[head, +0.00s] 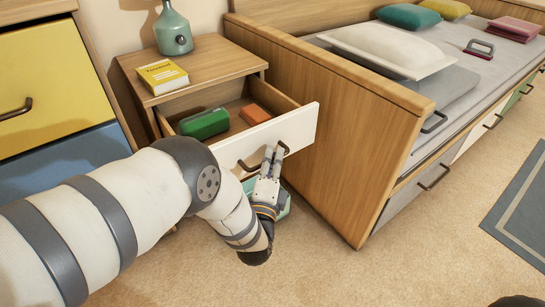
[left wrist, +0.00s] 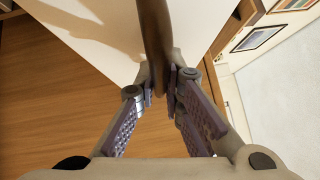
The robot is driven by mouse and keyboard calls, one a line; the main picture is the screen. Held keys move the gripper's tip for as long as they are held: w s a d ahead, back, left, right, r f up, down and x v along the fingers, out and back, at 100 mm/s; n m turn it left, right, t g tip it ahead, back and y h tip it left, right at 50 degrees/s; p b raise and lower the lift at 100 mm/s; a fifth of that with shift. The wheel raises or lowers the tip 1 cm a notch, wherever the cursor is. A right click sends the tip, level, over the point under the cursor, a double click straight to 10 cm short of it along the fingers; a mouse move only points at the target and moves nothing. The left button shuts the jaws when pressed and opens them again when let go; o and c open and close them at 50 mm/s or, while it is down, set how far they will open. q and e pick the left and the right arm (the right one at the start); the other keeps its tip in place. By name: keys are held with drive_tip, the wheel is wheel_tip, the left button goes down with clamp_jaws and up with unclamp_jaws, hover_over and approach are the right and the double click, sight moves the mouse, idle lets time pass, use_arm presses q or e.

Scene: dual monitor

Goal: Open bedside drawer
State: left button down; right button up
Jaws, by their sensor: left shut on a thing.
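The bedside drawer (head: 278,136) has a white front and stands pulled out of the wooden bedside table (head: 203,62) in the head view. A green case (head: 204,123) and an orange box (head: 256,114) lie inside it. My left gripper (head: 273,158) is at the drawer front, shut on its dark handle (head: 246,165). In the left wrist view the handle (left wrist: 154,40) runs down between the two fingers of the left gripper (left wrist: 160,85). My arm hides part of the drawer's lower left.
A yellow book (head: 163,76) and a green lamp base (head: 173,32) stand on the bedside table. The wooden bed end (head: 335,125) rises close to the drawer's right. A dresser (head: 50,85) stands at left. A teal object (head: 283,200) shows partly below the gripper.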

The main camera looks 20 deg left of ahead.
use_arm(q)
drive_tip(key=c, duration=1.7)
unclamp_jaws()
drive_tip(key=s, duration=0.4)
drive_tip(key=s+d+f, duration=0.1)
drive_tip(key=s, duration=0.7)
drive_tip(key=shift+d+f, duration=0.15)
drive_tip(key=shift+f, duration=0.1)
drive_tip(key=shift+w, duration=0.1)
